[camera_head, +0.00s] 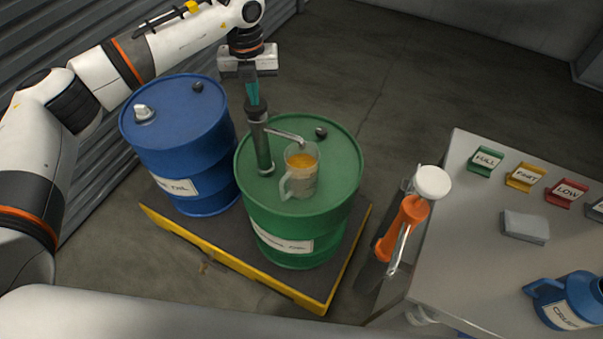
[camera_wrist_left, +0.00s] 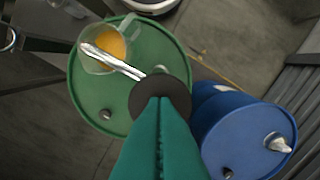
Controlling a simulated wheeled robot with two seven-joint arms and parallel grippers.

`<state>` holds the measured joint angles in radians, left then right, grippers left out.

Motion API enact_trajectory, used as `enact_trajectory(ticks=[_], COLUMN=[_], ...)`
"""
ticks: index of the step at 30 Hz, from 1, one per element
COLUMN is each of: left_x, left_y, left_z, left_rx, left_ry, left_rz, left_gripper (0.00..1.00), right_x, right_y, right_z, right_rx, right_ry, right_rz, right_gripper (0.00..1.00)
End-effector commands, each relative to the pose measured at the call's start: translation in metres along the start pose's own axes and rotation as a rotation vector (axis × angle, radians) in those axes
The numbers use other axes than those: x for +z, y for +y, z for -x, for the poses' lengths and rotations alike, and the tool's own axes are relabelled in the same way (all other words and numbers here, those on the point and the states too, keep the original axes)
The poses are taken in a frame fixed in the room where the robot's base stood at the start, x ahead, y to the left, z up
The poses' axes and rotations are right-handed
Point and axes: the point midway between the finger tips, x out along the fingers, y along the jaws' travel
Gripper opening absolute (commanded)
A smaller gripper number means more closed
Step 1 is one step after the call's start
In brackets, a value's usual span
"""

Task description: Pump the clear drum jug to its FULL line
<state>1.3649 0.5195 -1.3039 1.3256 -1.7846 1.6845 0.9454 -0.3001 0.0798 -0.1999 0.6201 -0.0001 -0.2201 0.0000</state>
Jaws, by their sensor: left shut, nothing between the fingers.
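The clear jug (camera_head: 298,184) stands on top of the green drum (camera_head: 305,225) with amber liquid in it; its line marks are too small to read. It also shows in the wrist view (camera_wrist_left: 98,62). A dark hand pump (camera_head: 262,145) stands upright in the green drum, and its metal spout (camera_head: 287,135) reaches over the jug. My left gripper (camera_head: 253,102) is shut and points down at the pump's top. In the wrist view its teal fingertips (camera_wrist_left: 160,100) meet the round dark pump head (camera_wrist_left: 176,90); whether they press on it I cannot tell. My right gripper is out of view.
A blue drum (camera_head: 180,150) stands left of the green one on a yellow-edged pallet (camera_head: 240,262). An orange pump-like tool with a white top (camera_head: 405,222) stands beside the grey table (camera_head: 470,240). The table holds colored labels (camera_head: 525,177), a grey block (camera_head: 526,226) and a blue jug (camera_head: 570,300).

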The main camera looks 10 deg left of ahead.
Motion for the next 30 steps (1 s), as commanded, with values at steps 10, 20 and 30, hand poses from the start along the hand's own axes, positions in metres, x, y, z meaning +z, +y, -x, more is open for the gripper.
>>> enact_trajectory(ticks=[10, 20, 30], left_x=[0.000, 0.000, 0.000], left_y=[0.000, 0.000, 0.000], left_z=[0.035, 0.064, 0.065], left_rx=[0.001, 0.001, 0.001], left_ry=[-0.001, 0.001, 0.001], left_rz=[0.000, 0.000, 0.000], left_gripper=[0.00, 0.00, 0.00], right_x=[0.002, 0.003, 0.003], right_y=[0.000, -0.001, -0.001], right_z=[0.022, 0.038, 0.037], right_rx=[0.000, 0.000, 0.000], right_ry=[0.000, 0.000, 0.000], right_rz=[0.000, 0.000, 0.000], right_gripper=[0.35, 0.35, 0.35])
